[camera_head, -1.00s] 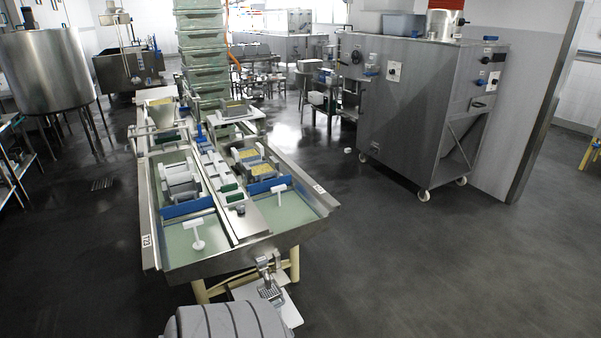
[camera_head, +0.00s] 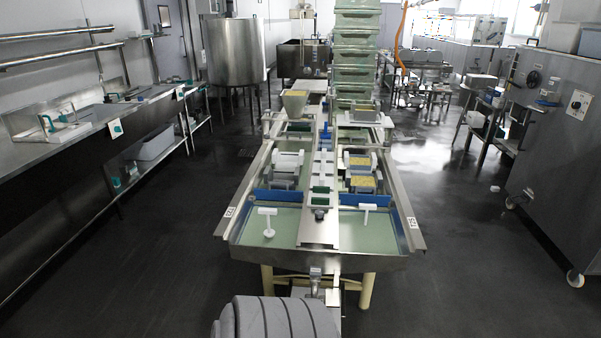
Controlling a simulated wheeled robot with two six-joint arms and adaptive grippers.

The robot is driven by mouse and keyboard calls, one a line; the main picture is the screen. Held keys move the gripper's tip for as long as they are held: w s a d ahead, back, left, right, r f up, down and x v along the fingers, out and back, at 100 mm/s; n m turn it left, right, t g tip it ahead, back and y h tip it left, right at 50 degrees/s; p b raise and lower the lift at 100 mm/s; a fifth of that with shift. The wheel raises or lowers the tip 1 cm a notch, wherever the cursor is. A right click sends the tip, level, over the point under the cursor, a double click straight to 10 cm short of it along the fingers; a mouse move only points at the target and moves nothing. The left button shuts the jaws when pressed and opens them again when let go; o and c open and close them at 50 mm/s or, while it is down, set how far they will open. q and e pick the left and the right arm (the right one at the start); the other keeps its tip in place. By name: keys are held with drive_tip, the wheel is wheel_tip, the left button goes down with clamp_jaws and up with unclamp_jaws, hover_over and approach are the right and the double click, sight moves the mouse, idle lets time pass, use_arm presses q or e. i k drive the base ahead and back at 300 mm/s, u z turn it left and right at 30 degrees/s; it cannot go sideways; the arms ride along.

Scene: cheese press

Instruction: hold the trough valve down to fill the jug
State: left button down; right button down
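The metal trough (camera_head: 290,261) stands ahead of me, with two green-floored channels and a middle rail. A small metal valve or spout (camera_head: 316,274) sits at the middle of its near end. Just below it, part of a metal item shows, but I cannot tell whether it is the jug. The lower part is hidden at the bottom of the view. No jug can be made out clearly. Neither of my grippers is in view.
A long steel bench (camera_head: 62,150) runs along the left wall. A large steel vat (camera_head: 235,50) stands behind. Green stacked crates (camera_head: 357,60) stand beyond the trough. A grey wheeled machine (camera_head: 565,150) is at right. Dark floor (camera_head: 150,270) is free on both sides.

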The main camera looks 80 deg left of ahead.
sight(314, 272)
drive_tip(key=u, duration=0.95)
drive_tip(key=i, duration=1)
drive_tip(key=u, duration=0.85)
